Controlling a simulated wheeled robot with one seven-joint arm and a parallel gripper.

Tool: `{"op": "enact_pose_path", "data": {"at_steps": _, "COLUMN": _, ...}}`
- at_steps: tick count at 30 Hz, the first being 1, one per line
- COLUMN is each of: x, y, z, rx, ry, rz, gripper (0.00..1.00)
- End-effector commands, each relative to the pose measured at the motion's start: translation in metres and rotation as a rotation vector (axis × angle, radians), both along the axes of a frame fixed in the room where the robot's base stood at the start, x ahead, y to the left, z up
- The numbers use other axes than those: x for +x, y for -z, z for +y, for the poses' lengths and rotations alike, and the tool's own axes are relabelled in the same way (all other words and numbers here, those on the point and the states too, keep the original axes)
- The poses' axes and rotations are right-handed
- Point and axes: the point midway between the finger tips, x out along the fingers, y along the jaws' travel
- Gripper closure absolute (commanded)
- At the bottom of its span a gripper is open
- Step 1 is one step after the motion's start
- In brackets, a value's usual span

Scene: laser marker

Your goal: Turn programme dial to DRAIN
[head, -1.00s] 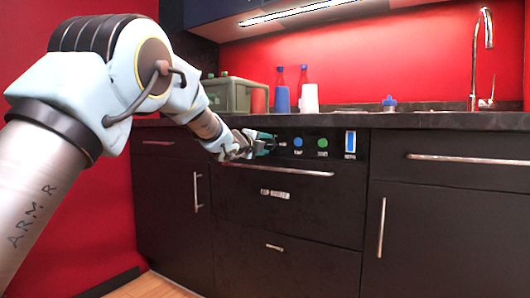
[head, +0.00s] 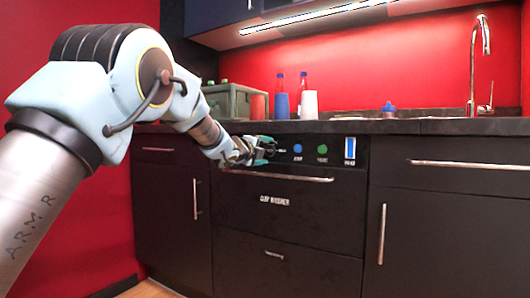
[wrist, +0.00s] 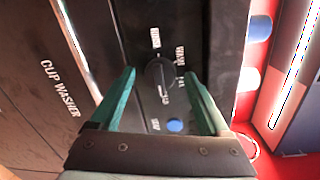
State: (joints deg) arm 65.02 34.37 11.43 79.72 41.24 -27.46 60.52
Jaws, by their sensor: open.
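The programme dial (wrist: 160,73) is a round black knob on the black control panel (wrist: 147,30) of the cup washer. White labels ring it in the wrist view, too small and tilted to read surely. A pale mark shows at its lower edge; I cannot tell its setting. My gripper (wrist: 159,74) is open, with one teal finger on each side of the dial in that view. I cannot tell whether either finger touches it. In the head view my gripper (head: 269,148) is at the panel's left part and hides the dial.
A blue button (head: 298,148), a green button (head: 322,149) and a blue-white display (head: 350,149) sit right of my gripper. The washer's bar handle (head: 285,177) runs just below. Bottles, cups and a green crate (head: 232,101) stand on the counter above.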

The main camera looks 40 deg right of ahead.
Motion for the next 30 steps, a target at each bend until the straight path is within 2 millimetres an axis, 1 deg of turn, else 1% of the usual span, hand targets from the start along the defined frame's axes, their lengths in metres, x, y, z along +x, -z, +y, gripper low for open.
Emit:
{"op": "enact_pose_path", "data": {"at_steps": 5, "x": 0.000, "y": -0.001, "z": 0.001, "rx": -0.001, "ry": 0.000, "rz": 0.000, "gripper": 0.20}}
{"op": "enact_pose_path", "data": {"at_steps": 8, "x": -0.002, "y": -0.002, "z": 0.008, "rx": 0.000, "ry": -0.001, "rz": 0.000, "gripper": 0.20}}
{"op": "enact_pose_path", "data": {"at_steps": 11, "x": -0.006, "y": -0.003, "z": 0.021, "rx": -0.001, "ry": -0.001, "rz": 0.001, "gripper": 0.20}}
{"op": "enact_pose_path", "data": {"at_steps": 18, "x": -0.020, "y": -0.007, "z": 0.066, "rx": -0.002, "ry": -0.001, "rz": 0.002, "gripper": 0.20}}
{"op": "enact_pose_path", "data": {"at_steps": 21, "x": -0.025, "y": -0.007, "z": 0.082, "rx": -0.001, "ry": -0.001, "rz": 0.001, "gripper": 0.20}}
{"op": "enact_pose_path", "data": {"at_steps": 25, "x": -0.029, "y": -0.008, "z": 0.096, "rx": 0.000, "ry": -0.001, "rz": 0.001, "gripper": 0.20}}
{"op": "enact_pose_path", "data": {"at_steps": 30, "x": -0.032, "y": -0.008, "z": 0.103, "rx": 0.000, "ry": 0.000, "rz": 0.000, "gripper": 0.20}}
